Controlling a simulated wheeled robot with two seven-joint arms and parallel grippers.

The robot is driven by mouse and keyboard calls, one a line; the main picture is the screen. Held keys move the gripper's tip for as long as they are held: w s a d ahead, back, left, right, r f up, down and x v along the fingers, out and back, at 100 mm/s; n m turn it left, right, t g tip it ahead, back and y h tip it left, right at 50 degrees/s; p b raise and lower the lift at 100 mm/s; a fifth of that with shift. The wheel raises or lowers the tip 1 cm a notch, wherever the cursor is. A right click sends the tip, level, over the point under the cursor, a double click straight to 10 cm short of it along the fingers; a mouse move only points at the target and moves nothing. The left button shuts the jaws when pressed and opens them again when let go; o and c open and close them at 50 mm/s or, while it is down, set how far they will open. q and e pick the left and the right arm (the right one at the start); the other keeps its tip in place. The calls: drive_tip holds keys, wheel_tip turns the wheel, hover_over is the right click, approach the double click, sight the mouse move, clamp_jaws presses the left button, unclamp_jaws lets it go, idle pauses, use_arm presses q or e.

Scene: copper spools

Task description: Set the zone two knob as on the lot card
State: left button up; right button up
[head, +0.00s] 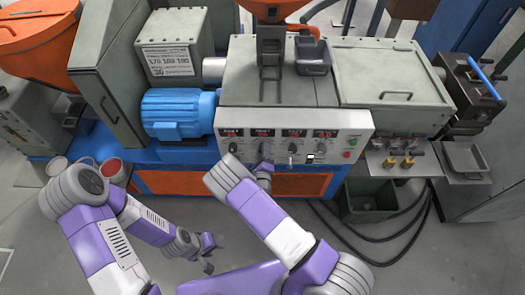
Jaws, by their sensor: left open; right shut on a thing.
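The control panel (346,146) is a pale strip on the front of the grey machine, with several red-lit displays in a row and knobs below them. My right gripper (265,158) is at the panel, below the second display from the left (263,133), shut on the knob there. The gripper hides that knob, so its pointer cannot be read. My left gripper (207,253) hangs low over the floor, open and empty, away from the panel. A white card with printed numbers (168,59) is on the grey box at the upper left; its small print is unclear.
A blue motor (179,114) stands left of the panel. A black bin (312,56) sits on top of the machine. A dark green crate (368,201) and black cables (405,240) are on the floor at right. A small shelf with brass pieces (399,158) juts out there.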

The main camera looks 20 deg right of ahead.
drive_tip(key=shift+m+p, duration=0.5)
drive_tip(key=shift+m, duration=3.4)
drive_tip(key=shift+y, duration=0.4)
drive_tip(key=o, duration=1)
drive_tip(key=shift+o, duration=0.2)
drive_tip(key=v, duration=0.7)
drive_tip(key=shift+s+p, duration=0.3)
drive_tip(key=shift+f, duration=0.1)
